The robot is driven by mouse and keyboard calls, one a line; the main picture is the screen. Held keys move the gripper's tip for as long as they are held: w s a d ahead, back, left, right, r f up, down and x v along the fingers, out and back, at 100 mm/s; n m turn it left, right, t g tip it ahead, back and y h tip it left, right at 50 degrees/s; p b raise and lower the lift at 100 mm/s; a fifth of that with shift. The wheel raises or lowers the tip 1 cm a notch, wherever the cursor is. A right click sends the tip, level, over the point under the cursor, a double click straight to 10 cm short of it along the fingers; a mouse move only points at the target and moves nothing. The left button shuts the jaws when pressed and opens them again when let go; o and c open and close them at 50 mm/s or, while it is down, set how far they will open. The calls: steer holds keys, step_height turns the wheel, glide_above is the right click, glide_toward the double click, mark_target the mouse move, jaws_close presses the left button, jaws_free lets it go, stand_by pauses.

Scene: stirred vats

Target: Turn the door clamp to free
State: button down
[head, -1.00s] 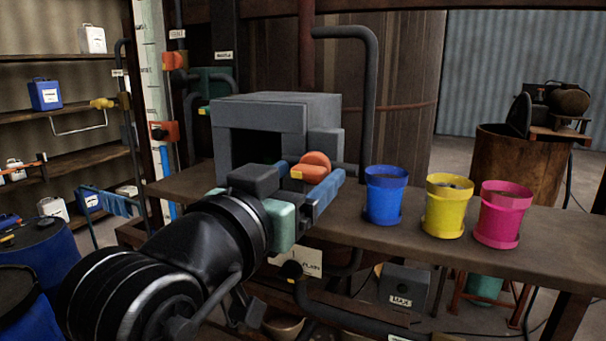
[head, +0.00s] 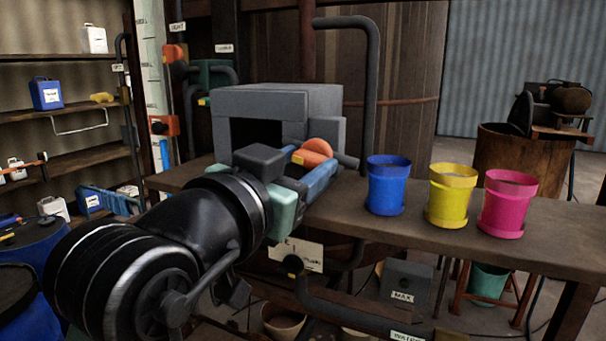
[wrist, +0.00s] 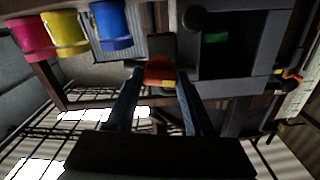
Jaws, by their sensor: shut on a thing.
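The door clamp (head: 315,147) shows as an orange piece with a small yellow patch, in front of the right side of a grey block-like housing (head: 275,98). My gripper (head: 306,170) has its blue fingers on either side of the clamp and is shut on it. In the wrist view the orange clamp (wrist: 160,70) sits between the tips of both blue fingers. My gripper's body hides the clamp's lower part and mounting in the head view. I cannot tell the clamp's exact angle.
Blue (head: 387,185), yellow (head: 451,195) and pink (head: 508,204) pots stand on the bench (head: 540,240), right of my gripper. A dark vertical pipe (head: 372,95) rises behind the clamp. Pipes and a grey box marked MAX (head: 405,285) sit below the bench.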

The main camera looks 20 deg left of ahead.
steer(key=m+b, duration=0.3)
steer(key=m, duration=0.1)
steer(key=shift+f+m+b, duration=0.2)
steer(key=shift+m+b, duration=0.1)
steer(key=shift+b, duration=0.05)
steer(key=m+b, duration=0.2)
steer(key=m, duration=0.1)
steer(key=shift+m+b, duration=0.3)
steer(key=shift+b, duration=0.05)
steer(key=m+b, duration=0.2)
steer(key=m, duration=0.2)
steer(key=shift+b, duration=0.3)
steer(key=shift+r+m+b, duration=0.15)
steer(key=shift+m+b, duration=0.55)
steer(key=shift+m, duration=1)
steer(key=shift+c, duration=1.4)
jaws_free()
